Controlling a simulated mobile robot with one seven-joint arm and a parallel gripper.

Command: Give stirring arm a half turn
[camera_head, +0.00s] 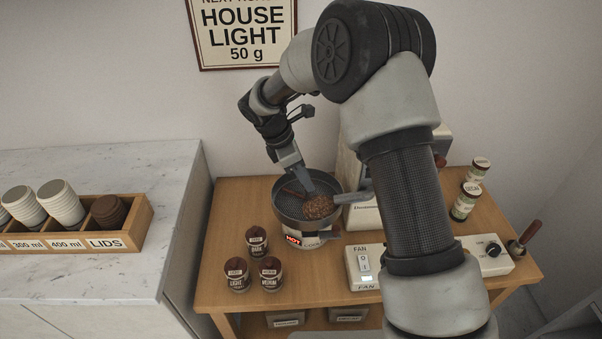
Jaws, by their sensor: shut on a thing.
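A round dark metal pan (284,212) stands on the wooden table, with brown coffee beans (319,206) heaped in its right part. A stirring arm (296,192), a thin reddish-brown piece, shows partly at the pan's left-back inside. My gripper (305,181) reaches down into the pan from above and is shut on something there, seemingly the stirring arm. The jaws hide most of the grip, so its exact contact is too small to tell.
Three labelled jars (257,241) stand left-front of the pan. A FAN switch box (363,266) is at its right-front. A machine stands behind my arm. A lid and cup rack (137,225) sits on the left counter. Two jars (465,201) stand far right.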

